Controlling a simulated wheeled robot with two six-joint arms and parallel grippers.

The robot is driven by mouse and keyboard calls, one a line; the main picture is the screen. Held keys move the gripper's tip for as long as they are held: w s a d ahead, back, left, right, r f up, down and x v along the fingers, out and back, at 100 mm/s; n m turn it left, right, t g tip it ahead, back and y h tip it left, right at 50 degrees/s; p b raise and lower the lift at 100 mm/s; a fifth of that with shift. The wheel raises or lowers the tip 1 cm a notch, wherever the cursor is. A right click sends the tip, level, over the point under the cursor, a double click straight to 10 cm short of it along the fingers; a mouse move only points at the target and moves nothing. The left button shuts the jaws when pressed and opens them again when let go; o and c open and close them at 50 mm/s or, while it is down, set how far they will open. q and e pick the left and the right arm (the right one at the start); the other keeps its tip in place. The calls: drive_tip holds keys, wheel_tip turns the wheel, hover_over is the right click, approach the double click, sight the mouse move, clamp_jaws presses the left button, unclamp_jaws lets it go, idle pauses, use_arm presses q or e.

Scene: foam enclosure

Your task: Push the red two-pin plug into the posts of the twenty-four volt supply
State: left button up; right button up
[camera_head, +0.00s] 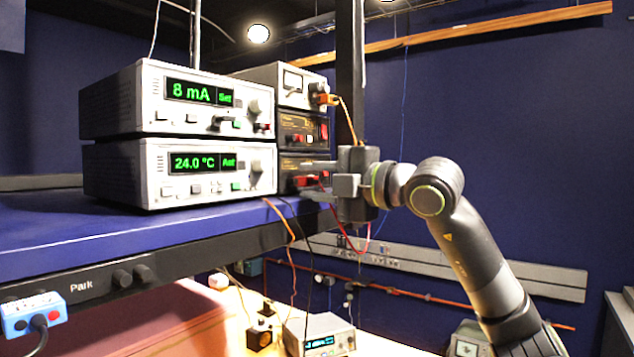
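A red plug (307,181) sits at the front of the lowest black supply unit (289,163) in the right-hand stack on the blue shelf. A thin red cable hangs in a loop below it. My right gripper (312,182) reaches in from the right, one finger above and one below the plug. Whether the fingers press on the plug is too small to tell. The unit's posts are hidden behind plug and fingers, so I cannot tell how far the plug is on them. My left gripper is not in view.
Two white instruments reading 8 mA (199,96) and 24.0 °C (208,169) stand left of the stack. Another black unit and a white meter unit with an orange plug (325,98) are above. A dark upright post (349,75) stands close behind my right gripper. Cables hang below the shelf edge (150,256).

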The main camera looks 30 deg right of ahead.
drive_tip(key=shift+o, duration=0.2)
drive_tip(key=shift+f, duration=0.2)
drive_tip(key=shift+s+f+b, duration=0.1)
drive_tip(key=shift+b, duration=0.25)
drive_tip(key=b+v, duration=1.1)
drive_tip(key=v, duration=0.6)
drive_tip(key=shift+r, duration=0.25)
drive_tip(key=shift+s+d, duration=0.15)
drive_tip(key=shift+d, duration=0.05)
drive_tip(key=shift+a, duration=0.1)
